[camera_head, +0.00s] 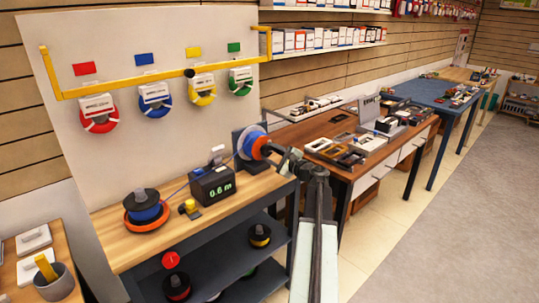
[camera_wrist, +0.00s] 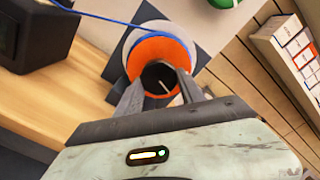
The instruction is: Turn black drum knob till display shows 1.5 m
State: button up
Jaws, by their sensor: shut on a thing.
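The black drum knob (camera_wrist: 160,78) faces me at the end of the orange-flanged drum in the wrist view. It carries a pale line mark. My gripper (camera_wrist: 156,92) is shut on the knob, one finger at each side. In the head view my gripper (camera_head: 277,153) is at the drum (camera_head: 252,143), and the knob is mostly hidden there. The black display box (camera_head: 212,184) on the wooden bench reads 0.6 m in green digits. A blue line (camera_wrist: 110,17) runs from the drum over the box side.
A blue spool on an orange base (camera_head: 146,212) and a yellow button (camera_head: 190,207) stand on the bench (camera_head: 110,248) left of the display. A backboard (camera_head: 150,30) with hanging coloured coils rises behind. A cluttered wooden table (camera_head: 300,135) stands to the right.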

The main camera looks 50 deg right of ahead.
jog(key=shift+m, duration=2.2)
jog(key=o, duration=1.4)
jog(key=shift+w+a, duration=0.1)
jog(key=shift+c, duration=0.2)
jog(key=s, duration=0.8)
jog(key=shift+a, duration=0.3)
